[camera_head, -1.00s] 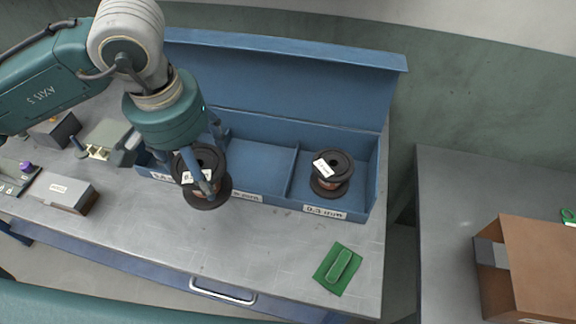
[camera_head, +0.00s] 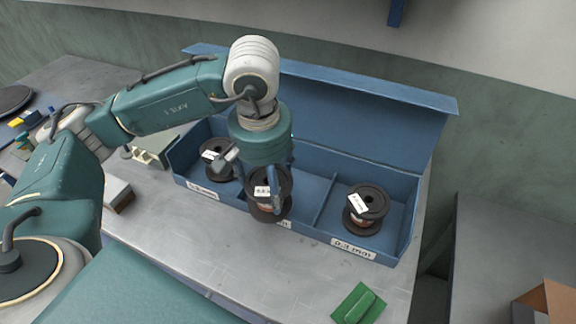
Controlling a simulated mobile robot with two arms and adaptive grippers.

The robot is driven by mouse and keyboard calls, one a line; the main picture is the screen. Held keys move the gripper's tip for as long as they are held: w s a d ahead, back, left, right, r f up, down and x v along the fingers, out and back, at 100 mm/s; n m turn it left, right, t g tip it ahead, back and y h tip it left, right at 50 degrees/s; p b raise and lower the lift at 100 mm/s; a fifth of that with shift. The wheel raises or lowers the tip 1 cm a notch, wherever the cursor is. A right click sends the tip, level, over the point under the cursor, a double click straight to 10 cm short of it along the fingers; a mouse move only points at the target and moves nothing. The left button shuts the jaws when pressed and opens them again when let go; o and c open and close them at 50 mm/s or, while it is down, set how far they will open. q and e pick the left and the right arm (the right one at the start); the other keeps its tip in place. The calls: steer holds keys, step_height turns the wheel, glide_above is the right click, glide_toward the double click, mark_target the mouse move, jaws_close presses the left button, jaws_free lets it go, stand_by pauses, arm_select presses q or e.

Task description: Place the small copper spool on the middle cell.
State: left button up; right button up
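My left gripper (camera_head: 272,190) comes down from above with its fingers closed around a dark spool with copper winding (camera_head: 265,210) and a white label. The held spool is roughly upright and overlaps the front wall of the blue box (camera_head: 310,232) near the middle cell. I cannot tell how far it is above or in front of that wall. The middle cell (camera_head: 310,190) is partly hidden by the gripper and spool. One spool (camera_head: 212,150) stands in the left cell, partly hidden. Another (camera_head: 367,205) stands in the right cell. My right gripper is not in view.
The box's raised lid (camera_head: 370,115) stands behind the cells. A green pad (camera_head: 358,303) lies at the table's front right. A small box (camera_head: 117,193) is left of the blue box. A cardboard box (camera_head: 548,302) sits on a separate table at right.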

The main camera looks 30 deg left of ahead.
arm_select(q)
steer(key=w+f+p, duration=0.1)
steer(key=w+p, duration=0.2)
steer(key=w, duration=0.6)
steer(key=shift+a+f, duration=0.25)
steer(key=shift+f, duration=0.1)
step_height(320, 180, down, 4)
steer(key=shift+f+p, duration=0.1)
steer(key=shift+p, duration=1)
steer(key=shift+c, duration=0.2)
steer(key=shift+w+f+p, duration=0.15)
steer(key=shift+w+p, duration=0.05)
steer(key=shift+p, duration=0.2)
steer(key=shift+w+f, duration=0.1)
steer(key=shift+f, duration=0.3)
